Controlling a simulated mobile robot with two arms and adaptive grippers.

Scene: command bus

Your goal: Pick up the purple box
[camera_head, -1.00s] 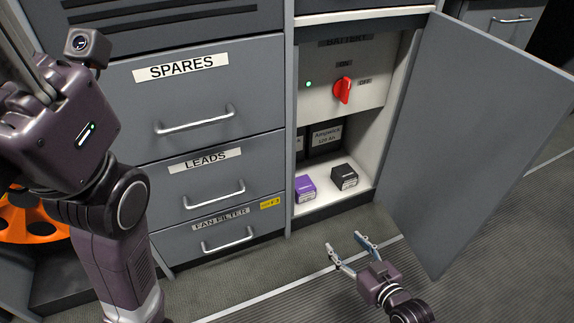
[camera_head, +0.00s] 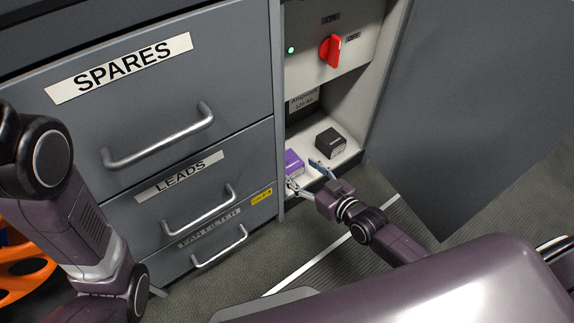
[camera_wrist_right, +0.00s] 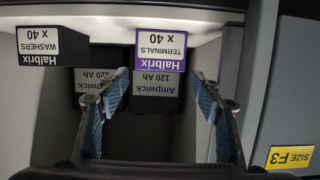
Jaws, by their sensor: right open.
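The purple box (camera_head: 294,158) sits on the white cabinet floor near its left side wall, labelled "Halbrix Terminals x 40". In the right wrist view the purple box (camera_wrist_right: 161,48) appears upside down, centred just beyond the fingertips. My right gripper (camera_head: 305,176) is open at the cabinet's front edge, in front of the box. In the right wrist view its two fingers (camera_wrist_right: 160,88) are spread wide with nothing between them. In the head view the gripper hides part of the box's lower front. Part of my left arm shows at the left, but its gripper is out of view.
A black box (camera_head: 330,142) stands right of the purple one. Ampwick batteries (camera_wrist_right: 98,77) stand behind. The open cabinet door (camera_head: 460,110) is at the right. Drawers with handles (camera_head: 165,140) are at the left. A red switch (camera_head: 330,50) is above.

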